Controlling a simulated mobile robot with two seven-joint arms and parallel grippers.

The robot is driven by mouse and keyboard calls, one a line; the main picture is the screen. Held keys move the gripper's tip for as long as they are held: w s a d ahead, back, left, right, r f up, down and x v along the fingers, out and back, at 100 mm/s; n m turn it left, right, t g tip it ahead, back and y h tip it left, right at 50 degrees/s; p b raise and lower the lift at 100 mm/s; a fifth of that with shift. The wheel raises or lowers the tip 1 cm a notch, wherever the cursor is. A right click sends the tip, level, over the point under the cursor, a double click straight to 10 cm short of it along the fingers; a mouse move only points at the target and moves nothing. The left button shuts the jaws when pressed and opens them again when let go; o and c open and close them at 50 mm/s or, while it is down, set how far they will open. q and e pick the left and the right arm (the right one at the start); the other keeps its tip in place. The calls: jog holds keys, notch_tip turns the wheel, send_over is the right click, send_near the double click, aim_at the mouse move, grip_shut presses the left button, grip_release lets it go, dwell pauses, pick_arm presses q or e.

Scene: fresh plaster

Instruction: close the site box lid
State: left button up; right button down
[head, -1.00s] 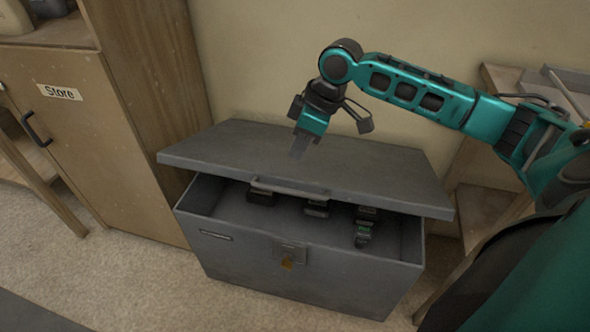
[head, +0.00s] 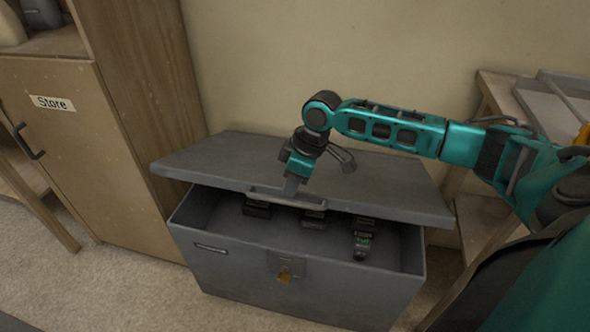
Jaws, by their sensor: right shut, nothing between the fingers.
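The grey site box (head: 290,287) stands on the floor against the wall. Its lid (head: 370,180) is partly open, tilted over the box with a gap along the front. Through the gap I see several dark tools or batteries (head: 312,219) inside. My right gripper (head: 290,190) is shut and empty, pointing down at the lid's front edge beside the lid handle (head: 285,199). It seems to touch the lid there, but I cannot tell for certain. My left gripper is not in view.
A wooden cabinet (head: 75,150) marked "Store" stands close to the box's left side. A wooden shelf unit or bench (head: 484,215) stands at the right, with a grey tray (head: 560,100) on top. Carpeted floor (head: 100,290) is clear at front left.

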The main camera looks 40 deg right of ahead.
jog(key=shift+a+f, duration=0.1)
jog(key=shift+f, duration=0.45)
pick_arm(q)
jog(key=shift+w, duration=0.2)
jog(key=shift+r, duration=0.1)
pick_arm(e)
jog(key=shift+s, duration=0.1)
